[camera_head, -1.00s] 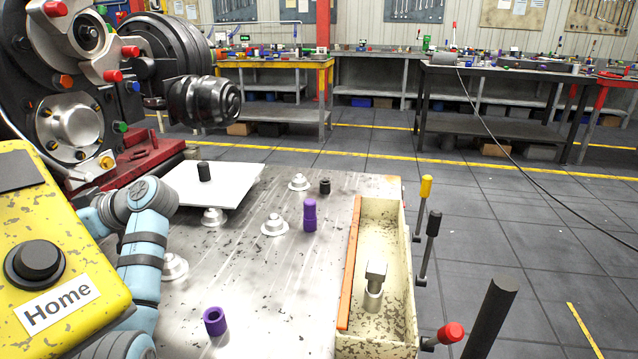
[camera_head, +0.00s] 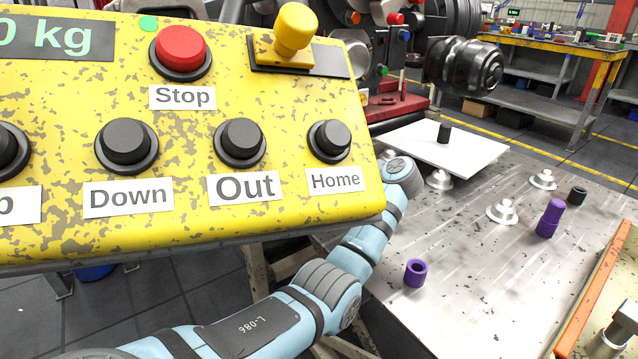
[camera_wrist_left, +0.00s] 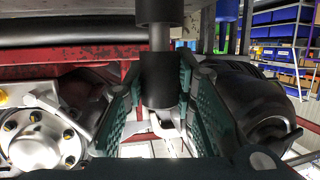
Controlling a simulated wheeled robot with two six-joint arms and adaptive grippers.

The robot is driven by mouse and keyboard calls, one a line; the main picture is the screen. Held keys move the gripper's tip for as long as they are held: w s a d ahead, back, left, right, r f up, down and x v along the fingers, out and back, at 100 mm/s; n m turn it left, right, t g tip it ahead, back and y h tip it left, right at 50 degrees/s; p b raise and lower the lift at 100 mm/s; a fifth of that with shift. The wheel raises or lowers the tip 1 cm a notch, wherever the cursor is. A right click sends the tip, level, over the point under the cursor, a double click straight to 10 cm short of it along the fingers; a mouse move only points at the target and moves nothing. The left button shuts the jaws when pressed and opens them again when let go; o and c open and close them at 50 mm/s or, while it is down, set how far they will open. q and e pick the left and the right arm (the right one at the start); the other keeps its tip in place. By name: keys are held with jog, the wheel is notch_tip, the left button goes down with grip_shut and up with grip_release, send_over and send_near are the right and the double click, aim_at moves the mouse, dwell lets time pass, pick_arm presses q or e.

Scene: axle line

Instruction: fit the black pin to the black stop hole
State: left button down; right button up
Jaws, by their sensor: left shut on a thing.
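In the left wrist view, my left gripper (camera_wrist_left: 160,100) has its two green fingers shut on a black cylinder (camera_wrist_left: 160,78), which I take to be the black pin. A grey shaft (camera_wrist_left: 160,38) rises from its top to a second black cylinder (camera_wrist_left: 160,10) at the picture's upper edge. I cannot tell whether that upper part holds the stop hole or whether the shaft is seated in it. In the head view, my left arm reaches behind the yellow control panel (camera_head: 60,180), so the gripper is hidden there. My right gripper is not in view.
A white board (camera_head: 480,150) carries a black cylinder (camera_head: 444,133). On the metal table (camera_head: 470,270) are a purple ring (camera_head: 415,272), a purple pin (camera_head: 551,217), a small black piece (camera_head: 577,195) and silver flanged pieces (camera_head: 503,212). A dark machine drum (camera_head: 462,68) stands behind.

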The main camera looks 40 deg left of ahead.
pick_arm(q)
jog(key=shift+f, duration=0.8)
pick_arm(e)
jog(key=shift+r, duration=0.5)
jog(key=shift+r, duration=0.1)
pick_arm(q)
jog(key=shift+f, duration=0.15)
jog(key=c, duration=1.3)
grip_release()
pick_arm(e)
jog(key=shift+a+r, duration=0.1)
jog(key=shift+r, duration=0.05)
